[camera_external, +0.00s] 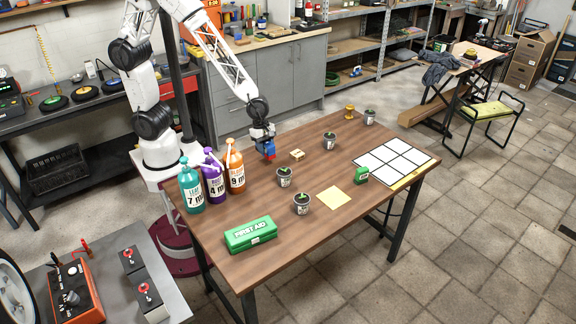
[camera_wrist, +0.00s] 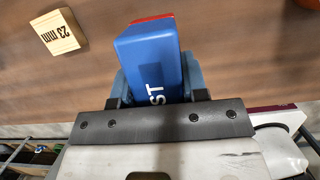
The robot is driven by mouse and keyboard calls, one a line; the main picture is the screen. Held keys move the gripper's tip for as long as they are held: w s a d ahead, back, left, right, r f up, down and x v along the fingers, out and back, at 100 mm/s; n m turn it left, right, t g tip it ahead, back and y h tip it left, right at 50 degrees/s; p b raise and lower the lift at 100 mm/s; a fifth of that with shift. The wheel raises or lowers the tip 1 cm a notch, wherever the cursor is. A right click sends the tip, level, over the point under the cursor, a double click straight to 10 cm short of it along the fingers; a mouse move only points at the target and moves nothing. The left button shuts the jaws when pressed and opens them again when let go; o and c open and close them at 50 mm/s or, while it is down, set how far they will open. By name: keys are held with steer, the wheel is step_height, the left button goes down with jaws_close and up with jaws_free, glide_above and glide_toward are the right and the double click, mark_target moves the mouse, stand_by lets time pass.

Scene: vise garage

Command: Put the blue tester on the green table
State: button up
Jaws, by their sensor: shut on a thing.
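My gripper (camera_wrist: 155,85) is shut on the blue tester (camera_wrist: 150,62), a blue block with a red end and white letters ending in "ST". In the external view my gripper (camera_external: 264,138) points down with the tester (camera_external: 268,149) between its fingers, over the brown wooden table near its back left edge. I cannot tell whether the tester touches the wood.
The wooden table (camera_external: 235,275) bears spray bottles (camera_external: 214,178), a green first aid box (camera_external: 250,233), several potted plants (camera_external: 302,203), a white grid (camera_external: 392,160), a green block (camera_external: 362,175) and a wooden block (camera_wrist: 59,32). Tiled floor (camera_external: 460,210) lies clear at the right.

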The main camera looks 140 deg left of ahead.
steer(key=shift+w, duration=0.1)
